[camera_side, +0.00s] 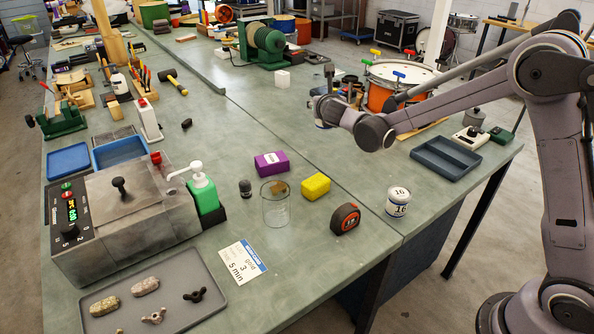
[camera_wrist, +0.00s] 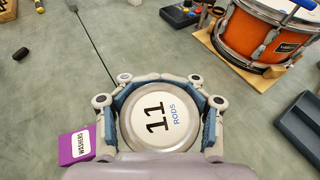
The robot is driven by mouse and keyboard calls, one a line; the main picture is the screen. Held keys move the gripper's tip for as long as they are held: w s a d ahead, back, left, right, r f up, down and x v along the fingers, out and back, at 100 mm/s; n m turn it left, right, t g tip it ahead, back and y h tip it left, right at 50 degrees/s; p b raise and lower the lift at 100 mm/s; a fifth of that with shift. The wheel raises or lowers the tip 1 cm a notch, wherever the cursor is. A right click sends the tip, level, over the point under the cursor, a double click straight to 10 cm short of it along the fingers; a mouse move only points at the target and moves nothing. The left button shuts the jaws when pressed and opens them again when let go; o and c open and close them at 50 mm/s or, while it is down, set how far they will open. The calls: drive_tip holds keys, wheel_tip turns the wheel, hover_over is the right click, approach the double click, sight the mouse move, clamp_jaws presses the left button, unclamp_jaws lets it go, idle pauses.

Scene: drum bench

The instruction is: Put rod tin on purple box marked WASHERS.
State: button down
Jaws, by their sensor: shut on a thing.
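The rod tin (camera_wrist: 160,117), with a round white lid marked "11 RODS", sits between the fingers of my gripper (camera_wrist: 161,128) in the wrist view. My gripper is shut around the tin's sides. In the side view my gripper (camera_side: 325,110) is above the bench, and the tin in it is hard to make out. The purple box (camera_side: 271,163) lies on the bench to the left of and nearer than my gripper. Its WASHERS label shows in the wrist view, where the purple box (camera_wrist: 78,146) is just left of my gripper, apart from the tin.
Near the purple box stand a yellow box (camera_side: 316,186), a glass beaker (camera_side: 275,208) and a small dark weight (camera_side: 245,188). A tape measure (camera_side: 345,218) and a tin marked 16 (camera_side: 397,202) are nearer the edge. An orange drum (camera_side: 381,97) and a blue-grey tray (camera_side: 446,158) are to the right.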

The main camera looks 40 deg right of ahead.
drive_tip(key=shift+w+a+f+n+t+y, duration=0.35)
drive_tip(key=shift+w+a+f+n+y, duration=0.45)
drive_tip(key=shift+w+a+f, duration=1.2)
drive_tip(key=shift+w+a+f+n+t+y, duration=0.4)
drive_tip(key=shift+w+a+f+n+y, duration=0.6)
drive_tip(key=shift+a, duration=1.55)
drive_tip(key=shift+w+a+f+n+t+y, duration=0.45)
drive_tip(key=shift+w+a+f+y, duration=0.35)
drive_tip(key=shift+w+a+f, duration=1.15)
drive_tip(key=shift+s+a+f, duration=0.3)
drive_tip(key=shift+a+f, duration=0.05)
drive_tip(key=shift+c, duration=2.3)
unclamp_jaws()
